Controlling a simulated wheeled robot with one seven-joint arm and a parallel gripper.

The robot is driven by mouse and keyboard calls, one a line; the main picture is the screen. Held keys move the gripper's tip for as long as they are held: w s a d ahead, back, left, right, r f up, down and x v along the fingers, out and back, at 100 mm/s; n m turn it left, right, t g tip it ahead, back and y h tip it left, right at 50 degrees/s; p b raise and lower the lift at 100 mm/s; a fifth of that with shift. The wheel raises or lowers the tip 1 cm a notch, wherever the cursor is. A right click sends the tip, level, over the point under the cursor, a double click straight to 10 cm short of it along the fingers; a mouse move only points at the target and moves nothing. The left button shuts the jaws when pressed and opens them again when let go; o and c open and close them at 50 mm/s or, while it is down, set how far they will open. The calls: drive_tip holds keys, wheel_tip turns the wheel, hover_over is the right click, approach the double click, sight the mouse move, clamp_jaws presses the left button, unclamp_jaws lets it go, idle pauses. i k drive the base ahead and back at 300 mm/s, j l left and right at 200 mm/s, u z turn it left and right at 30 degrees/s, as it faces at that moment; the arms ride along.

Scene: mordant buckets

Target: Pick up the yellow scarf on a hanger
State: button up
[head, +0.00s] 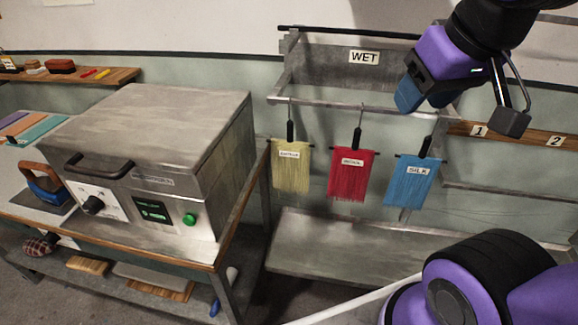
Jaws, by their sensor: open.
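The yellow scarf (291,172) hangs from a dark hanger (290,133) hooked on the metal rack's rail (345,104). It is fringed at the bottom and has a small white label whose text is too small to read surely. It hangs leftmost of three scarves, beside the steel box's right side. My gripper (462,108) is at the upper right, open, with a blue finger and a dark finger spread apart. It is empty and well to the right of the yellow scarf, above the blue scarf.
A red scarf (351,174) and a blue scarf (411,181) labelled SILK hang to the right on the same rack, below a WET sign (364,57). A metal trough (330,240) lies underneath. A large steel box (150,140) stands on the bench at left.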

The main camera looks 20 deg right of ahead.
sight(290, 158)
drive_tip(key=z, duration=1.95)
drive_tip(key=k+j+u, duration=0.1)
drive_tip(key=k+j, duration=0.15)
drive_tip(key=k+j+u, duration=0.1)
drive_tip(key=k+j, duration=0.15)
drive_tip(key=k, duration=0.25)
drive_tip(key=j+u, duration=0.2)
drive_tip(key=j, duration=0.9)
